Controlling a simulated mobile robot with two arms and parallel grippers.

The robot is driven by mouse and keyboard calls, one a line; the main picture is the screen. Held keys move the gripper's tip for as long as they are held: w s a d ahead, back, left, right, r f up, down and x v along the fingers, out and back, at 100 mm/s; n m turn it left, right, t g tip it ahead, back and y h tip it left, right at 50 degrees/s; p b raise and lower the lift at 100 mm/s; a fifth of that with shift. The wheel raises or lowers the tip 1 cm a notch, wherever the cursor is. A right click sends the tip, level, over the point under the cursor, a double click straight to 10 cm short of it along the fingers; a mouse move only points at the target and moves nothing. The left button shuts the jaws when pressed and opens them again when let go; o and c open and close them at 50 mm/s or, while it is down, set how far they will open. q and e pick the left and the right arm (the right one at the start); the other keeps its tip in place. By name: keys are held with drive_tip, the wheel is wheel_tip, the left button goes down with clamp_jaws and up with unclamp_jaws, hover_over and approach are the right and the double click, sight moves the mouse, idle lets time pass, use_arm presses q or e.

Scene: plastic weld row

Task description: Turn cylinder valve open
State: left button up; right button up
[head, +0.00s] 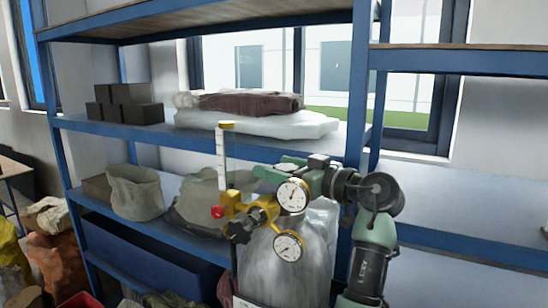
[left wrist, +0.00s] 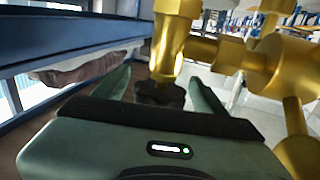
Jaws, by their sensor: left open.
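A grey gas cylinder (head: 285,262) stands in front of the shelf in the head view. On top it carries a brass regulator (head: 262,212) with two round gauges, a clear flow tube and a dark star knob (head: 238,230). My left gripper (head: 268,172) is at the valve top, partly hidden behind the upper gauge. Whether the fingers touch the knob cannot be told. My right gripper is not in view.
A blue shelf rack (head: 340,135) stands close behind the cylinder. It holds sacks (head: 135,192), dark boxes (head: 130,108) and folded bundles (head: 250,115). Brass fittings (left wrist: 285,65) crowd the right side of the left wrist view. The right shelf boards (head: 460,200) are bare.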

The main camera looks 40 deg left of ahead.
use_arm(q)
drive_tip(key=shift+a, duration=0.6)
drive_tip(key=shift+s+a, duration=0.1)
drive_tip(key=shift+a, duration=0.1)
drive_tip(key=shift+d, duration=0.15)
drive_tip(key=c, duration=1.4)
drive_tip(key=shift+o, duration=0.2)
drive_tip(key=shift+f+n+g+b, duration=0.15)
drive_tip(key=shift+n+g+b, duration=0.3)
drive_tip(key=shift+g, duration=0.25)
drive_tip(key=n+g+b, duration=0.2)
drive_tip(key=g, duration=0.1)
drive_tip(key=shift+s+h, duration=0.3)
drive_tip(key=shift+h, duration=0.1)
drive_tip(key=n+g, duration=0.1)
drive_tip(key=n+g+h, duration=0.1)
drive_tip(key=shift+s+d+g+b, duration=0.2)
drive_tip(key=shift+s+g+b, duration=0.1)
drive_tip(key=shift+g, duration=0.1)
drive_tip(key=shift+s+d+n+g+h, duration=0.1)
drive_tip(key=shift+s+n+g+h, duration=0.05)
drive_tip(key=shift+n+g+h, duration=0.7)
drive_tip(key=shift+g, duration=0.25)
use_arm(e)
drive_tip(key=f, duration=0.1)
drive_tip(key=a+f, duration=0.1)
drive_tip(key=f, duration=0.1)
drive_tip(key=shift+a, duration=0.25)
